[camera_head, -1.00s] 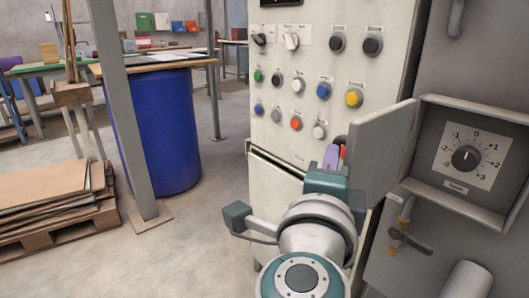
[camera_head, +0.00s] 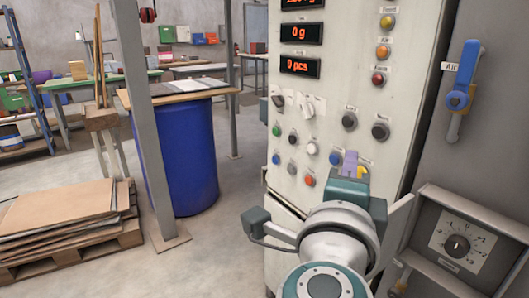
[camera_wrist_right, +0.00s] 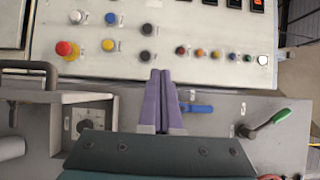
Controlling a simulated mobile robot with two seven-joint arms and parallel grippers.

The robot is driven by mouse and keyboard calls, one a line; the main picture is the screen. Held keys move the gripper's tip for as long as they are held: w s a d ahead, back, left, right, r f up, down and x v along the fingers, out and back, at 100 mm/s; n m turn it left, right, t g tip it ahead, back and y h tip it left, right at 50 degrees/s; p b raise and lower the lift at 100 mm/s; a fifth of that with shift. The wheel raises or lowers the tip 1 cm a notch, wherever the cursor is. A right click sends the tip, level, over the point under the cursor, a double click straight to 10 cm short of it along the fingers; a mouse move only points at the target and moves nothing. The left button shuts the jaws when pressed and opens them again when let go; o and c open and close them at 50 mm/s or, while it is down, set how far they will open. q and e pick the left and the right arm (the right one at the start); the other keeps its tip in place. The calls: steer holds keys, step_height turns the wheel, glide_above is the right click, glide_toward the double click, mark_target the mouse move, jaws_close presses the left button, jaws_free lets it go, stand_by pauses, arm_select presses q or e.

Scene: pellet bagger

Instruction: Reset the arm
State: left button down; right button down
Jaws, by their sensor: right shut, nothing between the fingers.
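My right gripper (camera_head: 352,160) is in front of the lower right part of the control panel (camera_head: 290,230) in the head view. Its purple fingers are shut together and hold nothing. They partly cover the yellow button (camera_head: 363,169), close to a blue button (camera_head: 336,158). I cannot tell the gap to the panel. In the right wrist view the closed fingertips (camera_wrist_right: 161,76) point toward the panel, below a row of coloured buttons or lamps. My left gripper is not in view.
Right of the panel are a blue-handled air valve (camera_head: 458,97) and a dial box (camera_head: 458,243). An open flap (camera_head: 398,222) sits beside my right wrist. A blue drum (camera_head: 188,160), a post (camera_head: 150,130) and a cardboard pallet (camera_head: 70,220) stand left. Some floor between is clear.

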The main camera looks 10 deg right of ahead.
steer(key=a+r+n+t+y+p, duration=0.1)
steer(key=a+r+n+t+y, duration=0.3)
steer(key=a+n+y, duration=0.7)
steer(key=s+a+f+n+g+y, duration=0.1)
steer(key=s+f+n+g+y, duration=0.4)
steer(key=n, duration=0.5)
steer(key=s+d+f+n+g+h+p, duration=0.1)
steer(key=s+d+f+n+g+h, duration=0.15)
steer(key=s+d+g, duration=0.45)
steer(key=s+d+f+n+g+h+p, duration=0.1)
steer(key=s+d+f+n+g+h, duration=0.2)
steer(key=s, duration=0.9)
step_height(320, 180, up, 37)
steer(key=s+p, duration=0.1)
steer(key=p, duration=3.7)
steer(key=shift+s+d, duration=0.15)
steer(key=shift+s, duration=0.05)
